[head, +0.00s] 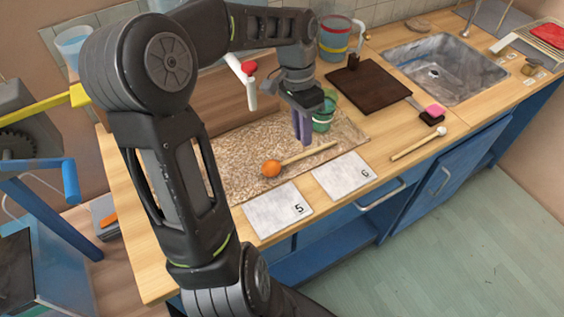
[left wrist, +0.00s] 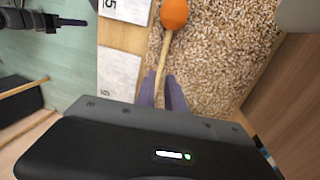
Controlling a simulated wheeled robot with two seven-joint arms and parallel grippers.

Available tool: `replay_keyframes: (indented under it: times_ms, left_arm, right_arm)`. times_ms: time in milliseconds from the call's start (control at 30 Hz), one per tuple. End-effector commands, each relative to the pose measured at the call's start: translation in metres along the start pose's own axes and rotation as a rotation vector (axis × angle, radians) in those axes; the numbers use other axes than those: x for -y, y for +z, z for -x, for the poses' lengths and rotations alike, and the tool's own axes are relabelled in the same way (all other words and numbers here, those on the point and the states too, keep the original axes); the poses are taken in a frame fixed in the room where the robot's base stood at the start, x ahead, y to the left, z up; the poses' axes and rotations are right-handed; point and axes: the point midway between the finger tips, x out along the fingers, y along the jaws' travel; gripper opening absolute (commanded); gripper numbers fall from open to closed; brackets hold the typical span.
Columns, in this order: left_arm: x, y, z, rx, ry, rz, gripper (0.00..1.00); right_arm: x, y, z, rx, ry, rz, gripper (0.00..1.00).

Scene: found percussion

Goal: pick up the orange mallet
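The orange mallet (head: 271,169) lies on a speckled, pebbly mat (head: 235,150), its round orange head to the left and its pale wooden handle reaching right. My left gripper (head: 303,138) points down just above the handle, its purple fingers apart. In the left wrist view the orange mallet's head (left wrist: 174,13) is at the top, and its handle runs down to the gap between the left gripper's fingers (left wrist: 162,88). The handle's far end is hidden there. What looks like my right gripper (left wrist: 72,22) shows at the top left of the wrist view, away from the mallet.
Cards numbered 5 (head: 277,212) and 6 (head: 344,177) lie in front of the mat. A green cup (head: 323,113) stands close behind my left gripper. A white-headed mallet (head: 418,144), a dark board (head: 368,87) and a sink (head: 443,70) are to the right.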

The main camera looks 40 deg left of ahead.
Motion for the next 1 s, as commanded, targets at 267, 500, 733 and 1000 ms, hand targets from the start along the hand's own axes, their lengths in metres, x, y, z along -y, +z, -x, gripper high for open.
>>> replay_keyframes:
  times_ms: [267, 500, 733, 1000]
  left_arm:
    - [0.000, 0.002, -0.037, 0.003, 0.003, 0.001, 0.14]
    - [0.000, 0.002, -0.050, 0.000, 0.000, 0.000, 0.14]
    - [0.000, 0.002, -0.049, 0.000, 0.000, 0.000, 0.14]
    - [0.000, 0.002, -0.049, 0.000, 0.000, 0.000, 0.14]
  right_arm:
    - [0.002, 0.000, 0.006, 0.000, 0.000, 0.000, 0.58]
    - [0.002, 0.000, 0.006, 0.001, 0.000, 0.000, 0.58]
    - [0.002, 0.000, 0.006, 0.001, 0.000, 0.000, 0.58]
    - [0.002, 0.000, 0.006, 0.001, 0.000, 0.000, 0.58]
